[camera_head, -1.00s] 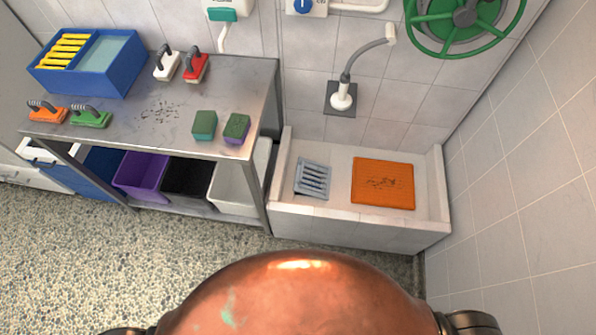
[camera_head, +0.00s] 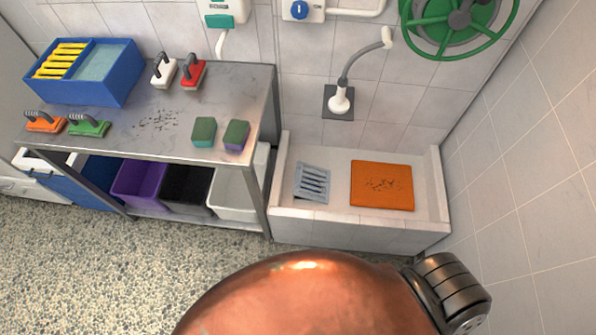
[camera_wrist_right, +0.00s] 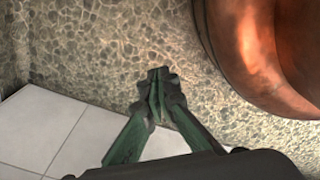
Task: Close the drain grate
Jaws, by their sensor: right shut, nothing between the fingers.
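The drain grate (camera_head: 312,183) is a grey slotted plate at the left end of the white tiled trough in the head view. It looks slightly tilted, with a dark gap along its lower left edge; I cannot tell how far it stands open. My right gripper (camera_wrist_right: 158,78) shows in the right wrist view with its green fingers together and empty, above the pebbled floor and pale tiles, away from the grate. My left gripper is not in view.
An orange mat (camera_head: 382,186) lies in the trough (camera_head: 360,228) right of the grate. A shower hose (camera_head: 345,85) hangs above. A metal table (camera_head: 160,110) with brushes and sponges stands left. The pebbled floor (camera_head: 100,270) in front is clear.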

